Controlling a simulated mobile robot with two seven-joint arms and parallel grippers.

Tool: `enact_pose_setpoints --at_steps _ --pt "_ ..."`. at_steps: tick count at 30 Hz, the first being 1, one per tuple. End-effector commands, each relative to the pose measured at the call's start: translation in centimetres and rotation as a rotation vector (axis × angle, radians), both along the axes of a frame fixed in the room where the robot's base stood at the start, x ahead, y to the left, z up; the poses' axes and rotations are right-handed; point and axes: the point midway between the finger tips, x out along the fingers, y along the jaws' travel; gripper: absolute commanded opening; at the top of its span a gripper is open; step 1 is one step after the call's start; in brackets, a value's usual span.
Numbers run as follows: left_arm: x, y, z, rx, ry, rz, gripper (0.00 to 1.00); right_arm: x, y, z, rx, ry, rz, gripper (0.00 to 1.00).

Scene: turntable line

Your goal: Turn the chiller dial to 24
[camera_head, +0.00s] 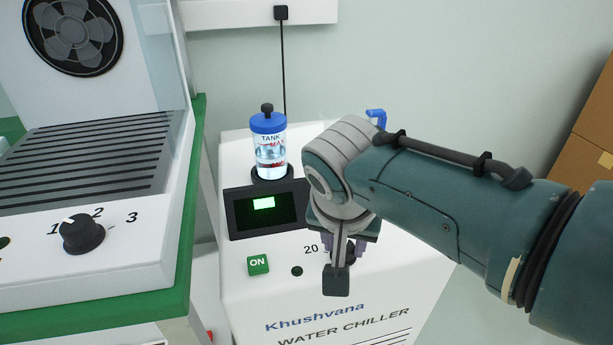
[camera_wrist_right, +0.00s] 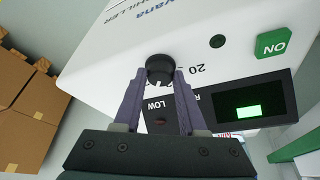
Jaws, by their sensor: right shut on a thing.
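The white water chiller (camera_head: 250,295) stands in the middle of the head view, with "20" printed on its front. Its black dial (camera_wrist_right: 160,69) shows in the right wrist view between the tips of my right gripper (camera_wrist_right: 160,77). A small white mark shows on the dial's lower edge there, but I cannot read its exact setting. In the head view my right gripper (camera_head: 347,250) covers most of the dial and the numbers right of "20". Its purple fingers are shut on the dial from both sides. My left gripper is in neither view.
The chiller has a green ON button (camera_head: 258,264), a dark display (camera_head: 266,208) with a lit green patch, and a blue-capped tank (camera_head: 269,150) on top. A machine with its own black knob (camera_head: 82,234) stands left. Cardboard boxes (camera_wrist_right: 25,97) are stacked beyond the chiller.

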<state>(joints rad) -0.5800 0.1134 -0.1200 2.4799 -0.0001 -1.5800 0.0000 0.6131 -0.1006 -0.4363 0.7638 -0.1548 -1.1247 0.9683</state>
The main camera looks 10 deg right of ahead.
Motion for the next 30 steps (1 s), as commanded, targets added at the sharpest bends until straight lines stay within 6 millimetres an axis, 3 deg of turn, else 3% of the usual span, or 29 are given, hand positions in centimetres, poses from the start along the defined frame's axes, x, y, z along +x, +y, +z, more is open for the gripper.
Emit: enact_pose_setpoints --at_steps 15,30 --pt "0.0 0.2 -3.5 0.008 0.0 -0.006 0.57 0.2 0.3 -0.3 0.002 -0.001 -0.348 0.0" --pt "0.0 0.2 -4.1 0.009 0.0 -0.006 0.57 0.2 0.2 -0.1 0.001 0.0 -0.417 0.0"
